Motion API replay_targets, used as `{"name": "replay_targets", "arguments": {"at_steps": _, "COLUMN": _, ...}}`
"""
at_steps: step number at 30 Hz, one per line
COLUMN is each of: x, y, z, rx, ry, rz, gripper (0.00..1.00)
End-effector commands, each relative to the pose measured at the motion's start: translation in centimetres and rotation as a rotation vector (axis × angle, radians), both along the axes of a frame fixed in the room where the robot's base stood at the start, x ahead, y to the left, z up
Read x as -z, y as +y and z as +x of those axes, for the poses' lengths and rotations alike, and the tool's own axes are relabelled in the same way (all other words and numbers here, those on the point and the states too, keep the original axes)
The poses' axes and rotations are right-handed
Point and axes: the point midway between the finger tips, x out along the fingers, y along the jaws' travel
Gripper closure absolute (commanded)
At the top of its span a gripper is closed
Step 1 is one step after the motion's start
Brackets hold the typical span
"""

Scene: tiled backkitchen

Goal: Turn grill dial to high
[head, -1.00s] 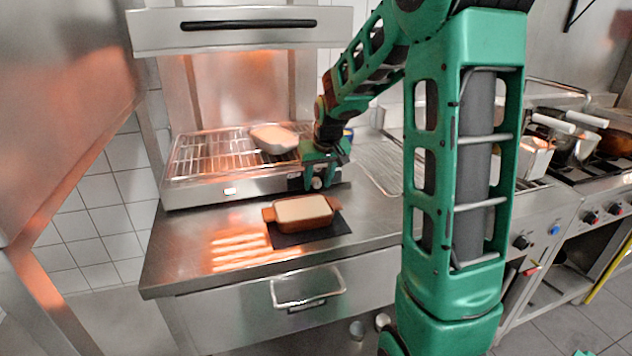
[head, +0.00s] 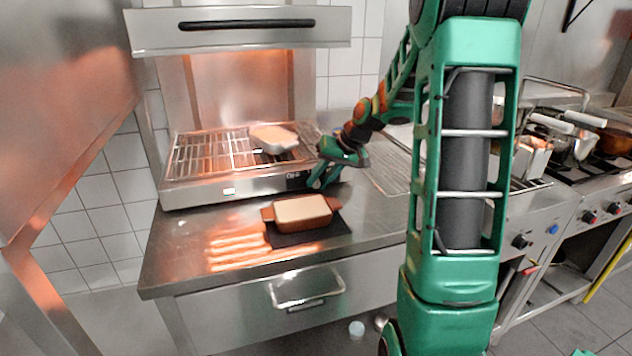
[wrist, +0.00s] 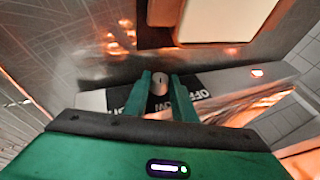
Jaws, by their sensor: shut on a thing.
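The grill (head: 225,188) stands on the steel counter, its heating hood raised above a wire rack. The grill dial (wrist: 160,80) is a small grey round knob with a dark mark on top, seen in the wrist view between my fingers. A black label panel (wrist: 205,90) with white lettering, including "OFF", lies behind it; the rest of the lettering is partly covered by my fingers. My gripper (wrist: 162,95) is shut on the dial. In the head view my gripper (head: 318,180) is at the grill's front right corner and hides the dial.
A white-topped dish (head: 272,138) sits on the grill rack. A brown dish (head: 302,212) with a pale top rests on a dark mat (head: 285,238) in front of the grill. A stove with pans (head: 615,140) stands at the right.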

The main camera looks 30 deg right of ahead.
Motion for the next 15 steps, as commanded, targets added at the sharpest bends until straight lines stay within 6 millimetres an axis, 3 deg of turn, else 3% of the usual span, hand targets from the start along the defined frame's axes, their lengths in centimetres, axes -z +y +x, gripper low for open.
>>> {"name": "replay_targets", "arguments": {"at_steps": 15, "x": 0.78, "y": -1.03, "z": -0.27, "rx": 0.006, "ry": -0.123, "rz": 0.434, "gripper": 0.99}}
